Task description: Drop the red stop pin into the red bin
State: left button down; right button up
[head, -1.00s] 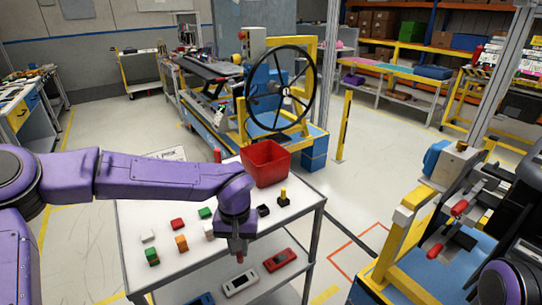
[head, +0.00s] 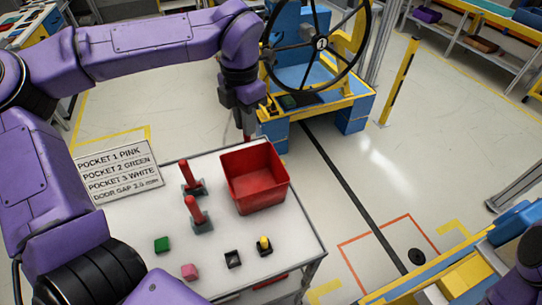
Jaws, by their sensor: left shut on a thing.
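The red bin (head: 239,198) stands open-topped at the back right of the white table (head: 290,240). My left gripper (head: 246,122) points down, shut on a thin red piece (head: 247,137) that looks like the red stop pin, mostly hidden by the fingers. In the picture the piece is just above the bin's far rim; its height and depth over the bin are hard to tell. Two other red upright pins (head: 187,174) (head: 195,210) stand in dark grey bases left of the bin. My right gripper is out of view.
A green block (head: 162,245), a pink block (head: 190,271), a black block (head: 233,259) and a yellow-topped piece (head: 264,245) lie near the table's front. A pocket sign (head: 118,170) is at the left. A handwheel (head: 320,42) stands behind the bin.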

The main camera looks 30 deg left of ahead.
pick_arm(q)
jog(key=shift+f, duration=0.25)
jog(key=f+b, duration=0.2)
jog(key=s+f+b, duration=0.1)
jog(key=f+b, duration=0.2)
jog(key=shift+f, duration=0.15)
jog(key=c, duration=1.3)
grip_release()
jog(key=shift+s, duration=0.35)
jog(key=o, duration=0.3)
jog(key=shift+s+r, duration=0.35)
jog(key=shift+s, duration=0.15)
jog(key=r+b, duration=0.1)
jog(key=r, duration=0.9)
jog(key=shift+w+r, duration=0.2)
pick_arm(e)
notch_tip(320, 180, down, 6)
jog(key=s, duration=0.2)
